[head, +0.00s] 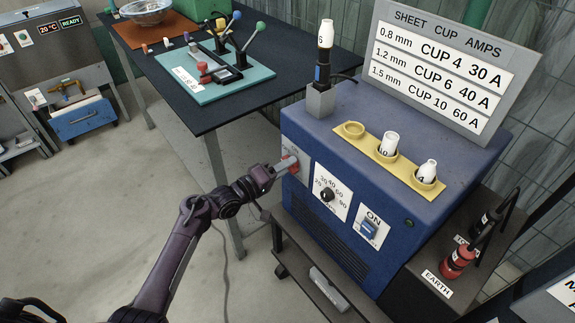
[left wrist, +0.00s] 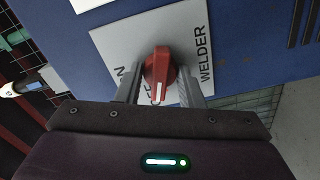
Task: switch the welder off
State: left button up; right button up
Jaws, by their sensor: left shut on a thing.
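The blue welder (head: 390,150) stands at the right on a dark cart. A red rotary knob (left wrist: 159,75) sits on a grey plate (left wrist: 110,45) lettered WELDER, with other lettering partly hidden by my fingers. A white mark on the knob points toward my gripper in the left wrist view. My left gripper (head: 284,168) reaches the welder's front left, and in the wrist view its fingers (left wrist: 160,90) are shut on the knob, one on each side. A blue rocker switch (head: 368,229) under an ON label is on the welder's front. My right gripper is not in view.
A black dial (head: 327,195) is beside the plate. A yellow cup holder (head: 375,157) with white cups and a torch (head: 323,60) are on top. A sign (head: 450,65) stands behind. Cables (head: 470,250) are at the right. A dark table (head: 270,85) stands behind my arm.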

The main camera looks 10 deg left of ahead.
pick_arm(q)
jog(key=n+p, duration=0.3)
jog(key=shift+n, duration=0.4)
jog(key=o, duration=0.7)
jog(key=shift+f, duration=0.1)
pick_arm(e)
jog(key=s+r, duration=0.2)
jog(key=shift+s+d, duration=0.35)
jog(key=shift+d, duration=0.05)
pick_arm(q)
jog(key=shift+a, duration=0.1)
jog(key=shift+p+v, duration=1.4)
jog(key=shift+v, duration=1.05)
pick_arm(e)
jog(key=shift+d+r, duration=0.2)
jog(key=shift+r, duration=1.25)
